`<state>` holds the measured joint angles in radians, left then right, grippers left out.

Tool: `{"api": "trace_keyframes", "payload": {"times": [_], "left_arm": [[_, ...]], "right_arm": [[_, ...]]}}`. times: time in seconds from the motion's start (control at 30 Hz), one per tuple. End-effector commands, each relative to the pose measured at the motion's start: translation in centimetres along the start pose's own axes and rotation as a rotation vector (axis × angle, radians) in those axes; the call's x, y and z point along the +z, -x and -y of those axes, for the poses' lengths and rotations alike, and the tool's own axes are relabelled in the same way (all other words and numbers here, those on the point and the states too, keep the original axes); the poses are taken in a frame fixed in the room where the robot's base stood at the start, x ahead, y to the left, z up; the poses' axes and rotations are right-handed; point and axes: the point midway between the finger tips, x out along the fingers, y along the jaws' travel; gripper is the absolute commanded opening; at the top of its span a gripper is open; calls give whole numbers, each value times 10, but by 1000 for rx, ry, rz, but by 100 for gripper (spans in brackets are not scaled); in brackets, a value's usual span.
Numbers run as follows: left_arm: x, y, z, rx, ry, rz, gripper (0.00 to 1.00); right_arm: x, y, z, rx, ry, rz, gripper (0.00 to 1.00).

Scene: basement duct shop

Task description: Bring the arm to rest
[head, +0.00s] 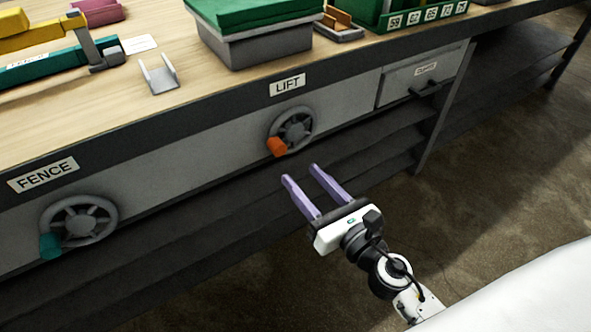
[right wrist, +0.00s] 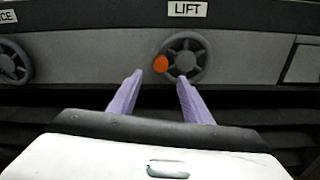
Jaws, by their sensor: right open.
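My right gripper (head: 302,181) has two purple fingers, spread apart and empty. It hangs in the air in front of the bench, below and near the grey LIFT handwheel (head: 295,130) with its orange knob (head: 277,147). In the right wrist view the fingers (right wrist: 158,90) point toward the LIFT handwheel (right wrist: 188,60), whose orange knob (right wrist: 160,64) shows between the fingertips, apart from them. My left gripper is in neither view.
The bench front carries a FENCE handwheel (head: 78,222) with a teal knob and a small drawer (head: 421,75). Dark shelves (head: 190,225) lie below. A grey bin with a green top (head: 258,40) and a small metal bracket (head: 159,76) stand on top. The floor (head: 510,170) at right is clear.

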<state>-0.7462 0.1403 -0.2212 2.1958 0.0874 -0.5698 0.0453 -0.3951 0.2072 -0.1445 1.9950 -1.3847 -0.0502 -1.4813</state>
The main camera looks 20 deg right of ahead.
Motion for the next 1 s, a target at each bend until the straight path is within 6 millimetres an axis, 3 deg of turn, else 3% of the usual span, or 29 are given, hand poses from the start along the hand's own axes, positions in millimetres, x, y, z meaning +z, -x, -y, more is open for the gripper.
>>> {"api": "trace_keyframes", "payload": {"times": [0.17, 0.73, 0.87, 1.0], "left_arm": [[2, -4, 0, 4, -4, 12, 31], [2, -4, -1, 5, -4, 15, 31], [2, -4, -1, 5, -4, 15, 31], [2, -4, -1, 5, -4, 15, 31]], "right_arm": [[0, 10, 0, 0, 0, 1, 45], [-1, 12, 1, -10, -62, -3, 45], [-11, 23, 7, -71, -405, -25, 45], [-42, 47, 14, -221, -1072, -65, 45]]}}
